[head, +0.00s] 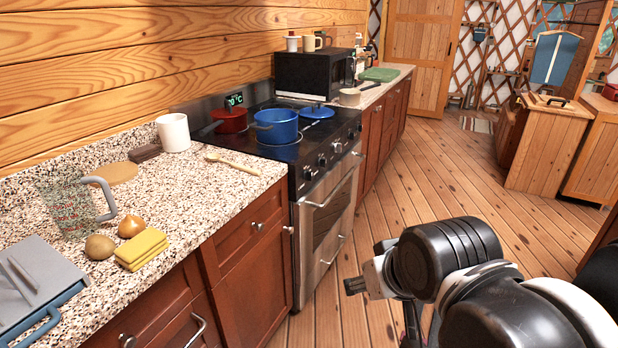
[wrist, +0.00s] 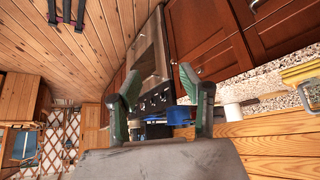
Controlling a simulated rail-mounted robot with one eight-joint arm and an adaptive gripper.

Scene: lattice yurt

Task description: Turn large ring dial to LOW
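The stove (head: 325,215) stands between the counters, with a row of dark knobs (head: 322,160) along its front panel. I cannot tell which knob is the large ring dial, and no LOW marking is readable. In the wrist view the stove front (wrist: 150,62) shows beyond my gripper, with small knobs (wrist: 153,100) between the fingers. My gripper (wrist: 160,86) is open and empty, its two green-padded fingers well apart. In the head view my gripper (head: 362,270) hangs over the floor to the right of the stove, touching nothing.
A blue pot (head: 276,127), a red pot (head: 231,121) and a blue lid (head: 317,112) are on the stovetop. An oven handle (head: 330,185) sticks out below the knobs. A wooden spoon (head: 235,163) lies on the left counter. The floor before the stove is clear.

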